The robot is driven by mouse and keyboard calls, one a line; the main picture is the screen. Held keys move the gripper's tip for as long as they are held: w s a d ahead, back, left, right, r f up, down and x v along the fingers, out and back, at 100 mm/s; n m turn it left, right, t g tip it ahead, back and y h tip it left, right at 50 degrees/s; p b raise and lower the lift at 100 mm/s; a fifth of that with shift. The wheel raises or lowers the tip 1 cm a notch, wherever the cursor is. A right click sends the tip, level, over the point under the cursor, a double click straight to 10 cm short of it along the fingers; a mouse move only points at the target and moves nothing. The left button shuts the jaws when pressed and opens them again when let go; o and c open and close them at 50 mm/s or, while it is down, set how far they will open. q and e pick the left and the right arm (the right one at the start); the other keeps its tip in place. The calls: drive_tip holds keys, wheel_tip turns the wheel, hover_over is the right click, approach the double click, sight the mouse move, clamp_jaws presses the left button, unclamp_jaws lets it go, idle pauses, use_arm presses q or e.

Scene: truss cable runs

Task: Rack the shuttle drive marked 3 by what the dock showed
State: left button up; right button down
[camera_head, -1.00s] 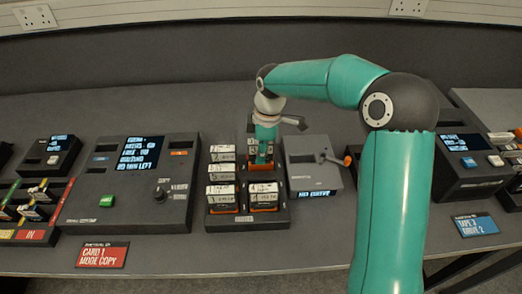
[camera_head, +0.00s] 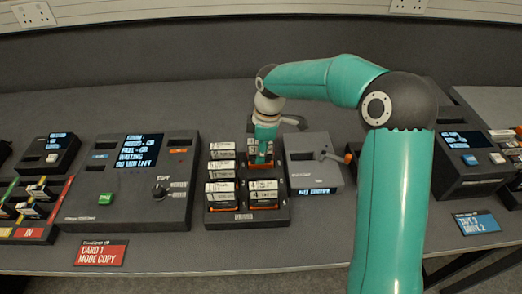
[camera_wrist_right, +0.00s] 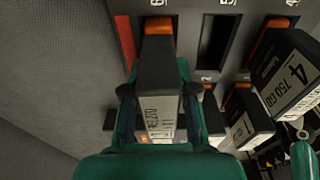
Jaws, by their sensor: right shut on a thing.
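My right gripper (camera_head: 263,155) is shut on a dark shuttle drive with an orange end, at the back right of the drive rack (camera_head: 245,217). In the right wrist view the held drive (camera_wrist_right: 158,75) lies between the fingers (camera_wrist_right: 160,115), its orange end at the bay marked 6. Its label is partly covered and I cannot read its number. Bay 5 (camera_wrist_right: 215,45) beside it looks empty. A drive marked 4 (camera_wrist_right: 293,75) stands to the right. The dock (camera_head: 313,165), with a lever and a small lit display, is right of the rack. My left gripper is out of view.
A copy console (camera_head: 125,185) with a lit screen, green button and knob stands left of the rack. A red card (camera_head: 101,253) and a blue card (camera_head: 475,223) lie at the front edge. Another screened unit (camera_head: 465,160) stands right. The bench behind the rack is clear.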

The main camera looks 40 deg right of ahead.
drive_tip(key=shift+f, duration=0.4)
drive_tip(key=shift+c, duration=2.4)
unclamp_jaws()
drive_tip(key=shift+r, duration=0.1)
drive_tip(key=shift+r+p, duration=2.85)
drive_tip(key=shift+r, duration=0.85)
